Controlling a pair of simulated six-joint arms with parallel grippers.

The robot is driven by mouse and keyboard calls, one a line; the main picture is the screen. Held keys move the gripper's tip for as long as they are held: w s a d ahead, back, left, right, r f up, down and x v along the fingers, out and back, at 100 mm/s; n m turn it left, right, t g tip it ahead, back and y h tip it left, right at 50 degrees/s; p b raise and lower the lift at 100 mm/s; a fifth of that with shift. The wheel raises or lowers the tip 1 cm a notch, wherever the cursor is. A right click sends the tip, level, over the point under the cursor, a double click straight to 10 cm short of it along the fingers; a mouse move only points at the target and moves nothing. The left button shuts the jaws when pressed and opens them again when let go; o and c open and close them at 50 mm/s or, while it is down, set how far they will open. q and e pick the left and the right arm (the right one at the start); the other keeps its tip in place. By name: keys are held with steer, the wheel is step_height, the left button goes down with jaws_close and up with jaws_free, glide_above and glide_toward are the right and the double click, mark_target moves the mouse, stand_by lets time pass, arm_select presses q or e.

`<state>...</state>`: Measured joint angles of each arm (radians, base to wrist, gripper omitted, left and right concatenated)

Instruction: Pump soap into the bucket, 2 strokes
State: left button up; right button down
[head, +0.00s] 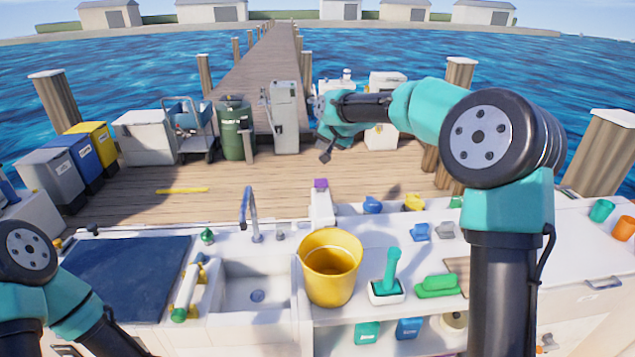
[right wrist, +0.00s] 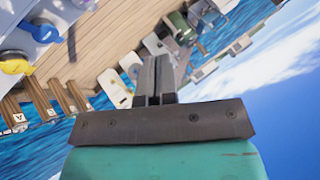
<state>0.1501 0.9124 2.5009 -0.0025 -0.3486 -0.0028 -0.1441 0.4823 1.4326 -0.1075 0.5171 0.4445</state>
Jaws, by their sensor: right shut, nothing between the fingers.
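A yellow bucket (head: 330,268) stands upright on the white counter, right of the sink. A white soap dispenser (head: 321,208) with a purple top (head: 320,184) stands just behind the bucket. The bucket's inner floor is hard to make out. My right gripper (head: 325,156) is above and behind the dispenser in the head view, apart from it, pointing down. Its fingers also show in the right wrist view (right wrist: 154,80), closed together with nothing between them. My left arm shows at the lower left of the head view, but its gripper is out of frame.
A sink (head: 256,288) with a faucet (head: 247,212) lies left of the bucket. A green brush in a white holder (head: 387,289) and a green scrubber (head: 437,286) stand to its right. Blue and yellow items (head: 414,202) line the counter's back edge.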

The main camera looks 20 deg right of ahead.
mark_target(320, 179)
steer(key=shift+f, duration=4.45)
steer(key=shift+f, duration=1.55)
stand_by(0.4)
steer(key=shift+r, duration=1.55)
